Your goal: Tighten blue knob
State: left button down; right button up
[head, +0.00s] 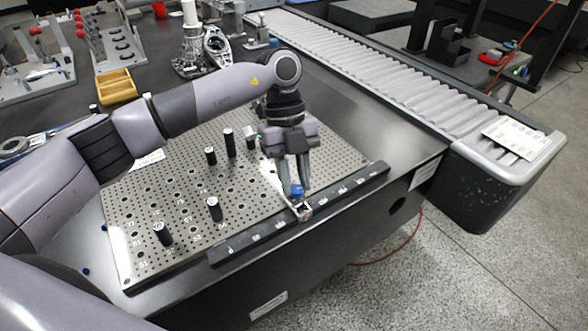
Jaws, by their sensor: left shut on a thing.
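The blue knob (297,190) sits on top of a small metal clamp (302,210) at the front edge of the perforated fixture plate (185,187), beside the dark numbered rail (250,238). My left gripper (296,187) points down from above. Its fingers are closed around the blue knob and hide part of it. I cannot tell how far the knob is turned. My right gripper is not in view.
Several black posts, such as one (229,142) behind the gripper and one (214,209) to its left, stand on the plate. A roller conveyor (345,60) runs along the right. A yellow wooden tray (116,87) and metal parts lie at the back left.

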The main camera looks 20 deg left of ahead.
pick_arm(q)
jog(key=shift+m, duration=0.3)
jog(key=c, duration=0.9)
grip_release()
jog(key=v, duration=0.7)
jog(key=shift+w+r+p, duration=0.15)
jog(key=shift+p, duration=0.15)
